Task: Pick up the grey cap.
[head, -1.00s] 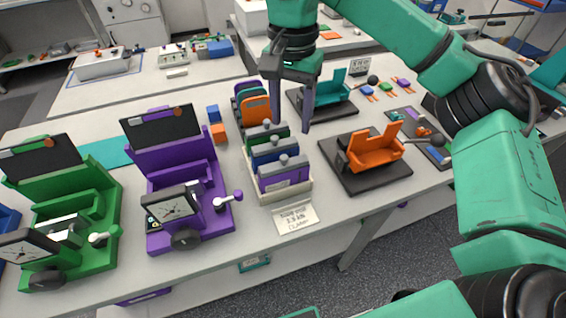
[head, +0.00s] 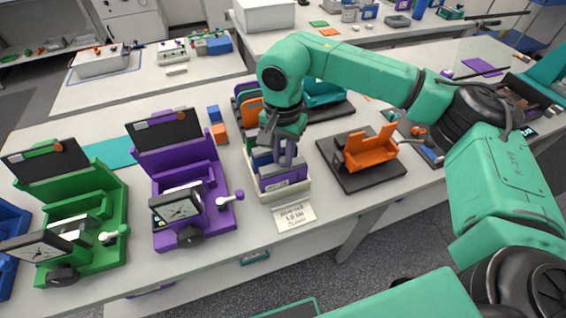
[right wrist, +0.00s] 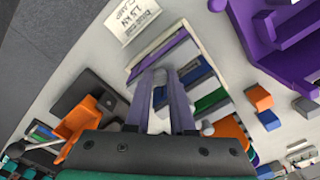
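The off-white rack (head: 251,174) stands in the middle of the bench and holds a row of upright coloured blocks with grey tops. A grey cap (head: 278,171) sits on the front purple block (head: 285,183). My right gripper (head: 279,160) points down over the front of the rack, close above the grey tops. In the right wrist view its two fingers (right wrist: 158,73) are apart, with a pale gap between them. The fingertips overlap the purple and blue blocks, so I cannot tell whether they touch a cap. The gripper hides the blocks behind. My left gripper is not in view.
A purple fixture (head: 184,185) and a green fixture (head: 91,222) stand left of the rack. An orange cradle (head: 369,150) on a black base stands right. A printed card (head: 295,215) lies before the rack. Small blue and orange blocks (head: 219,132) lie behind left.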

